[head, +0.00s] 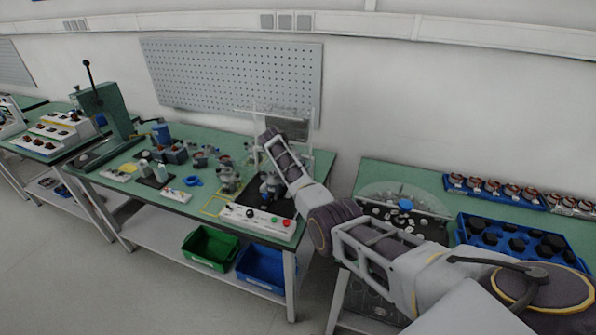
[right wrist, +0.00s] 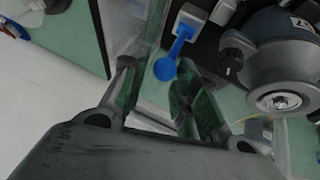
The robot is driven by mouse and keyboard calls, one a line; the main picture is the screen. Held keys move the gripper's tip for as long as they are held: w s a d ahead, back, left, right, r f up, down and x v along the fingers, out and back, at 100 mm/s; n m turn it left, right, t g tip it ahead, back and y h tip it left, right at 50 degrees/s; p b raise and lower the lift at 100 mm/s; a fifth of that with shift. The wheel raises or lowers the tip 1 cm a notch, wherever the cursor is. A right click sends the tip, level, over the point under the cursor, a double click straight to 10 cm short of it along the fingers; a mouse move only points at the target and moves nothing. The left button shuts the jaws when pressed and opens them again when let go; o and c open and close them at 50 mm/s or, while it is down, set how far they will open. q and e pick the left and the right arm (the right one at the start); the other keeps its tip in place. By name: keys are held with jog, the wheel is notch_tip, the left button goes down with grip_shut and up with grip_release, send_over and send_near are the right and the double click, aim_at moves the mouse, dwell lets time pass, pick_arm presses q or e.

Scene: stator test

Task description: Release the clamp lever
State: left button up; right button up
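The clamp lever (right wrist: 182,45) is a blue handle with a round end, attached to a pale block, in the right wrist view. My right gripper (right wrist: 158,92) is open, with its two dark fingers spread below the lever. The lever's round end lies just beyond the gap between the fingertips, with no clear contact visible. A silver cylindrical unit (right wrist: 275,60) with a hub stands right of the lever. In the head view my right arm reaches over the test station, and its fingers and the lever cannot be made out. My left gripper is not in view.
A clear shield (head: 243,120) stands around the station. A control box (head: 256,218) with buttons sits at the green table's front. Several small parts and a lever press (head: 105,110) stand farther left. Blue trays (head: 465,235) lie on the right table. Bins (head: 209,247) sit below.

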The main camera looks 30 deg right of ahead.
jog(key=shift+s+a+r, duration=0.15)
jog(key=shift+a+r, duration=0.2)
jog(key=shift+a, duration=0.15)
jog(key=v, duration=1)
jog(key=shift+r, duration=0.5)
jog(key=shift+a, duration=0.1)
